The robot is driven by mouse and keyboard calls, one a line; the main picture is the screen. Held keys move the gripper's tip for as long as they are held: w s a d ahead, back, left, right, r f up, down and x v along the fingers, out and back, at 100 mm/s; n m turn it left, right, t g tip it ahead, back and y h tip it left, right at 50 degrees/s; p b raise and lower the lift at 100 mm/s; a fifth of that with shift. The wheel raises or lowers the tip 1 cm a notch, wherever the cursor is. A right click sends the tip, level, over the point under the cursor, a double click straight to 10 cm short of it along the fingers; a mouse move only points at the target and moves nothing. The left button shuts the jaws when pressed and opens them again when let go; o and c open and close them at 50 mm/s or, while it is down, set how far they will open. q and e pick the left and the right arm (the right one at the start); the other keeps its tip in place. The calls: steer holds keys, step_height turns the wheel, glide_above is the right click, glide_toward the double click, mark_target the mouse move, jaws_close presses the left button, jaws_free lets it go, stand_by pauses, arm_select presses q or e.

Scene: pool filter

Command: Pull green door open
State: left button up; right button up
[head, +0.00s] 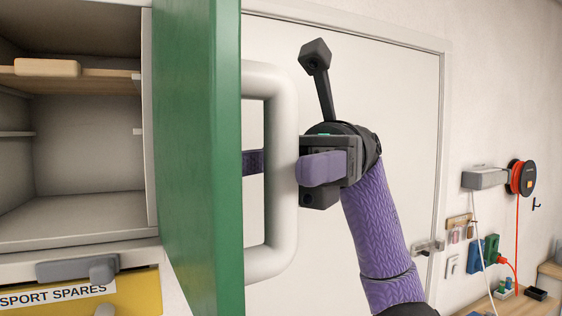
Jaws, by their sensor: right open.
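The green door (198,150) stands open, swung out toward me and seen nearly edge-on, with the cabinet interior (85,150) showing to its left. Its thick white D-shaped handle (268,262) is on the right side of the door. My right gripper (290,166) is open at the handle's upright bar. One purple finger is on the near right side of the bar; another purple piece shows through the handle's gap, behind the bar. I cannot tell whether the fingers touch the bar. My left gripper is not in view.
Below the cabinet is a yellow drawer (140,293) with a grey latch (78,268). A white room door (400,110) stands behind my right arm. At the right, an orange cable reel (522,178) hangs on the wall above a wooden bench (520,304).

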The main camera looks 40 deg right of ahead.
steer(key=p+v, duration=0.1)
steer(key=v, duration=0.9)
